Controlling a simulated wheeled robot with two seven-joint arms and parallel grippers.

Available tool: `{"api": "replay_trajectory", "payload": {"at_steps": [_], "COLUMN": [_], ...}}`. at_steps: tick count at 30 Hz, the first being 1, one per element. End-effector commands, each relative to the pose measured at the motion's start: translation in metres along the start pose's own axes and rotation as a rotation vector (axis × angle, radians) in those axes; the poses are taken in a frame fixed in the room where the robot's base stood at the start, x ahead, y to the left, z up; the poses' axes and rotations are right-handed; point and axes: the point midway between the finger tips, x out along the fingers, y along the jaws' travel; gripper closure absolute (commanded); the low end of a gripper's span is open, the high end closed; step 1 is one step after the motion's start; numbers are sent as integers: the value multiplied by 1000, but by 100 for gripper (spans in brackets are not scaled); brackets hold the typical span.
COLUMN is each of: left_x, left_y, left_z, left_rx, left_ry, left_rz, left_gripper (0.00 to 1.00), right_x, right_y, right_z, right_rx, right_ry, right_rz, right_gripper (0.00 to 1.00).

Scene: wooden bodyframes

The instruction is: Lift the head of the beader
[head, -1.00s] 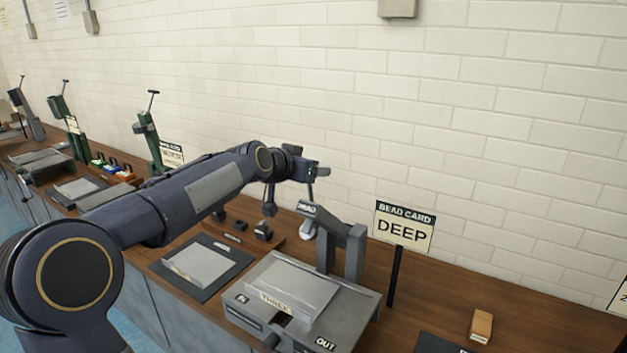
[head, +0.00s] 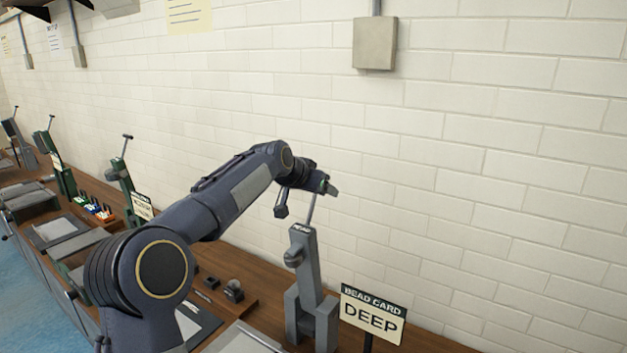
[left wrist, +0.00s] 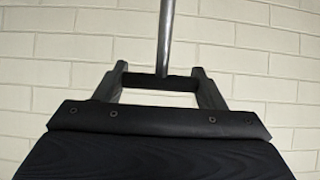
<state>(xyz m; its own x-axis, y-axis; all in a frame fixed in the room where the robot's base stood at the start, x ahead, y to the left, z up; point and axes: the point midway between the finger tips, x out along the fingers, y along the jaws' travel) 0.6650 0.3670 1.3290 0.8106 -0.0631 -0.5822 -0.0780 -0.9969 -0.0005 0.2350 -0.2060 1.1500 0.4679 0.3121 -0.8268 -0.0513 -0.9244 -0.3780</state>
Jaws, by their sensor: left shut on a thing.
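The grey beader (head: 318,320) stands on the bench at lower centre in the head view, its base partly cut off by the frame's bottom edge. Its head (head: 303,255) points upward, nearly upright, with a rounded knob on its left side. A thin metal handle rod (head: 311,208) rises from the top of the head. My left gripper (head: 327,187) is at the rod's upper end, shut on it. In the left wrist view the rod (left wrist: 165,38) comes down to my gripper (left wrist: 160,84) against the wall. My right gripper is not in view.
A "BEAD CARD DEEP" sign (head: 372,314) stands just right of the beader. Small dark blocks (head: 233,290) sit on the bench to its left. A white brick wall (head: 480,180) rises close behind, with a grey box (head: 375,43) on it. Other green machines stand far left.

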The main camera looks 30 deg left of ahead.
Motion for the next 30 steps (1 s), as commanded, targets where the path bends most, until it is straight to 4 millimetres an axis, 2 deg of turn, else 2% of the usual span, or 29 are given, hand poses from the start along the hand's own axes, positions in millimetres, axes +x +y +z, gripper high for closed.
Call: {"api": "replay_trajectory", "payload": {"at_steps": [16, 17, 18, 21, 30], "left_x": [7, 7, 7, 7, 4], "left_y": [1, 1, 1, 0, 0], "left_z": [2, 2, 2, 1, 0], "left_rx": [0, 0, 0, 0, 0], "left_ry": [-35, -35, -35, -34, -30], "left_rz": [2, 2, 2, 2, 1], "left_gripper": [77, 34, 29, 16, 15], "right_x": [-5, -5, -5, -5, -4], "right_y": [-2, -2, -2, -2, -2], "right_z": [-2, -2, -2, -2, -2], "right_rx": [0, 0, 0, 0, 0], "right_ry": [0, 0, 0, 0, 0], "right_rz": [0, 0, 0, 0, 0], "right_gripper": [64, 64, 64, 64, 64]}}
